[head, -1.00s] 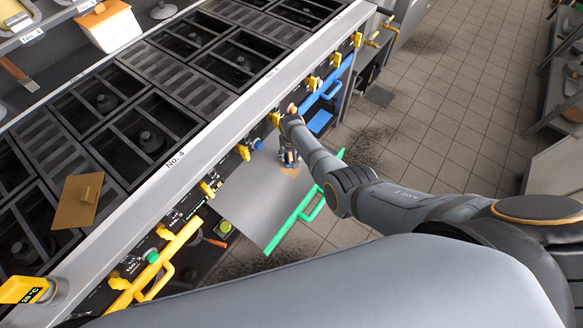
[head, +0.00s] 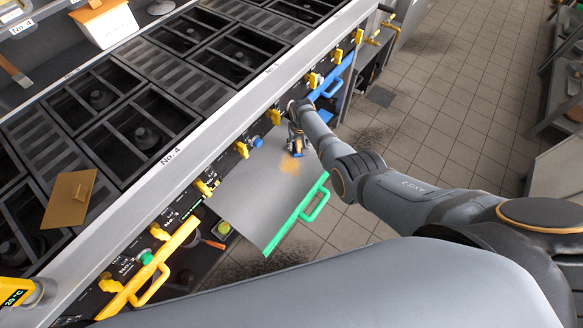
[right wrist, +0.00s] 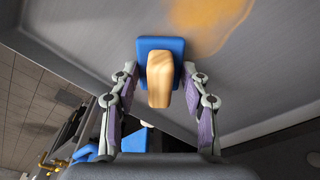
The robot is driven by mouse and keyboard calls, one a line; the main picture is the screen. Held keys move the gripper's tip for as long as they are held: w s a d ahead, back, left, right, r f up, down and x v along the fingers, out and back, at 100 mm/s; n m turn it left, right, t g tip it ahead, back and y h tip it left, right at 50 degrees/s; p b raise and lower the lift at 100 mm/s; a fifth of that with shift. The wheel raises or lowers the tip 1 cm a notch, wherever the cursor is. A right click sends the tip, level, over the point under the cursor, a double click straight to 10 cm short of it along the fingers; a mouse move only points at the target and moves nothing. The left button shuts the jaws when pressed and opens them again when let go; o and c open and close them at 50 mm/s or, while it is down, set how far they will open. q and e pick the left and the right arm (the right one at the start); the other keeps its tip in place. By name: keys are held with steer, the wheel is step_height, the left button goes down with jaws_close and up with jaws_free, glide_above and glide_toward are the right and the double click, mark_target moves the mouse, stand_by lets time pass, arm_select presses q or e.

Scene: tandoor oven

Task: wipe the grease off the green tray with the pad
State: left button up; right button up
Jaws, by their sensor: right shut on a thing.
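The green tray (head: 245,195) is a flat grey sheet with a green front bar and handle, pulled out from the oven front. An orange-brown grease patch (head: 289,167) lies on it; it also shows in the right wrist view (right wrist: 212,22). My right gripper (head: 296,143) is over the tray's far part, beside the grease. It is shut on the wooden grip of the blue pad (right wrist: 147,45). The pad is at or just above the tray surface; I cannot tell if it touches. My left gripper is not in view.
The oven front with yellow knobs (head: 241,150) runs along the tray's left side. A yellow-handled drawer (head: 165,262) is nearer and a blue-handled one (head: 333,84) farther. A brown plate (head: 70,198) lies on the oven top. Tiled floor to the right is free.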

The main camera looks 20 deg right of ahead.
mark_target(291, 158)
steer(key=shift+f, duration=0.15)
steer(key=shift+s+a+p, duration=0.3)
steer(key=shift+a+p, duration=0.05)
steer(key=shift+p, duration=0.05)
steer(key=a+p, duration=0.1)
steer(key=s+a, duration=0.1)
steer(key=s+p, duration=0.1)
steer(key=shift+s+a+r+p, duration=0.1)
steer(key=shift+a+r+p, duration=0.2)
steer(key=shift+a, duration=0.1)
steer(key=shift+s+a+f, duration=0.15)
steer(key=shift+s+a, duration=0.05)
steer(key=shift+a, duration=0.05)
steer(key=shift+w+d+f, duration=0.1)
